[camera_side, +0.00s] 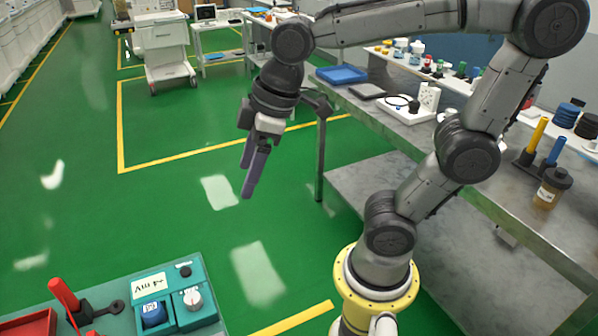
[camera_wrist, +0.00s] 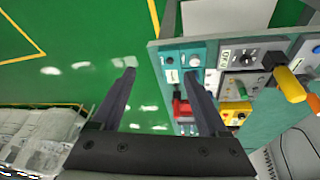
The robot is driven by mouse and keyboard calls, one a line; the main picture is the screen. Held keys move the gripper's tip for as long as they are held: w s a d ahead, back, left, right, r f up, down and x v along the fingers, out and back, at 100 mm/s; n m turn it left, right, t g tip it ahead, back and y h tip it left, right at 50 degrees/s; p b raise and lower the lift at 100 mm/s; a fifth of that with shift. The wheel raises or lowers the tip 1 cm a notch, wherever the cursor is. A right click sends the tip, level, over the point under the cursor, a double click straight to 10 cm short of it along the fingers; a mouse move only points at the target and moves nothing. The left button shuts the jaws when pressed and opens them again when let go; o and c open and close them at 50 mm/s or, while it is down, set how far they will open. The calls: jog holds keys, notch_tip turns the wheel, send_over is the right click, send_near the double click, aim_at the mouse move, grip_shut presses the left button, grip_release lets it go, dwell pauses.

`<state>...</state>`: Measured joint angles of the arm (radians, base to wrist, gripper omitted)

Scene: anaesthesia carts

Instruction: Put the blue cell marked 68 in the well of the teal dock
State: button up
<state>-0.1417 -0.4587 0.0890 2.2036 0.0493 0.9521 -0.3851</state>
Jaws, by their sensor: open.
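A teal unit (camera_side: 205,313), which looks like the dock, stands at the lower left of the side view. A blue round piece (camera_side: 152,313) with a pale label sits in it; I cannot read the label as 68. Beside it are a white dial and a dark knob. The teal unit also shows in the wrist view (camera_wrist: 183,47), ahead of the jaws. My gripper (camera_side: 252,178) is high above the green floor, pointing down, right of and above the unit.
A red-handled device (camera_side: 65,296) stands left of the teal unit. A metal bench (camera_side: 440,130) with bottles and a blue tray (camera_side: 342,74) runs along the right. Floor between is clear.

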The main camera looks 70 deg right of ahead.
jog(key=s+d+f+m+t+h, duration=0.1)
jog(key=s+d+f+m, duration=0.1)
jog(key=s+d+m, duration=0.2)
jog(key=s+m, duration=0.1)
jog(key=s, duration=0.2)
jog(key=shift+s+d+f+m+t, duration=0.15)
jog(key=shift+s+m+t, duration=0.15)
jog(key=shift+m, duration=0.1)
